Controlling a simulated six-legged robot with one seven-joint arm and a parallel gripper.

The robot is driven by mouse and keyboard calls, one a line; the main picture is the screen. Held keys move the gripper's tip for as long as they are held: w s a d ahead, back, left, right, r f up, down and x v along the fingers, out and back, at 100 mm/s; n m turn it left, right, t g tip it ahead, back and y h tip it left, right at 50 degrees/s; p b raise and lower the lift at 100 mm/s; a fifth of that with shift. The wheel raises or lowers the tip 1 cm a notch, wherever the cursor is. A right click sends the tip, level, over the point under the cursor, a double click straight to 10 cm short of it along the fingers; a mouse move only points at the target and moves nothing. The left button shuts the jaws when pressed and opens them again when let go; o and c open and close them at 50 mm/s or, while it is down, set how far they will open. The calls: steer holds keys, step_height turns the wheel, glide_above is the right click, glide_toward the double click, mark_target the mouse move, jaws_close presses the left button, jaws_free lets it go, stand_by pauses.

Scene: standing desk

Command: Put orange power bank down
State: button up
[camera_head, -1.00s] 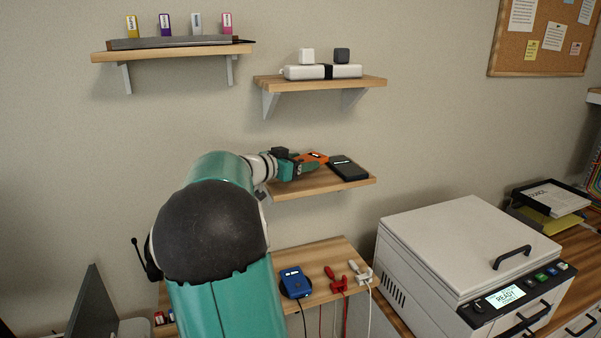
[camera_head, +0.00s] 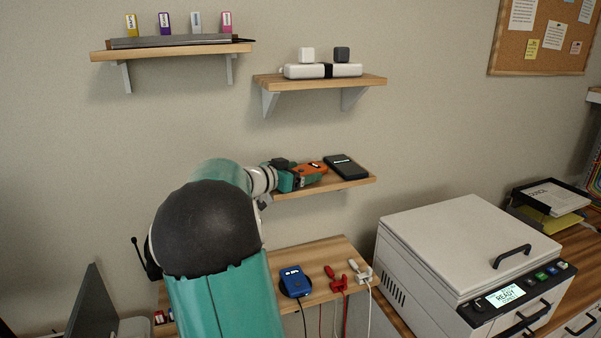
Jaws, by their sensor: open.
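The orange power bank (camera_head: 312,167) is at the middle wooden shelf (camera_head: 345,184), left of a black power bank (camera_head: 346,167). It looks to be resting on or just above the shelf board; the gripper hides part of it, so contact is hard to tell. My gripper (camera_head: 303,178) is open at the orange power bank, with its fingers around or beside it. My arm reaches in from the lower left and hides the shelf's left end.
A lower shelf (camera_head: 325,252) holds a blue device (camera_head: 295,282) and red and white cable plugs. An upper shelf (camera_head: 372,81) with a white power strip (camera_head: 322,71) is above. A large white machine (camera_head: 465,245) stands to the right.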

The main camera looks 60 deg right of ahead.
steer(key=shift+r, duration=0.2)
steer(key=v, duration=1.2)
